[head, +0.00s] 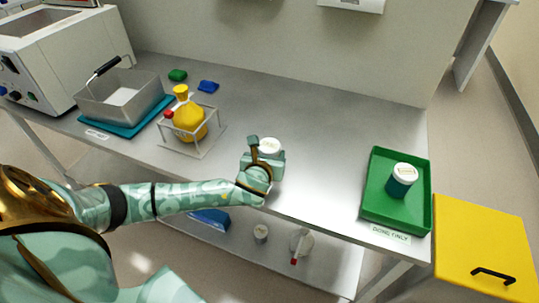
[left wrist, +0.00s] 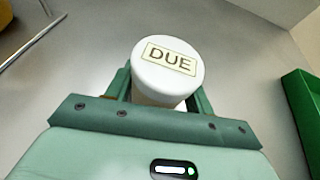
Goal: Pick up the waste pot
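A pot with a round white lid marked "DUE" (left wrist: 168,62) stands upright between the fingers of my left gripper (left wrist: 160,98) in the left wrist view. The fingers lie close against both sides of its body with no clear gap. In the head view the white lid (head: 271,146) shows just behind my left gripper (head: 262,158), near the bench's front edge. The gripper hides most of the pot's body, and I cannot tell whether its base touches the bench. My right gripper is not in view.
A green tray (head: 373,207) at the right holds a teal pot with a white lid (head: 402,180). A yellow flask (head: 188,118) stands in a wire rack left of my gripper. A metal basin (head: 120,100) is farther left. The bench middle (head: 330,140) is clear.

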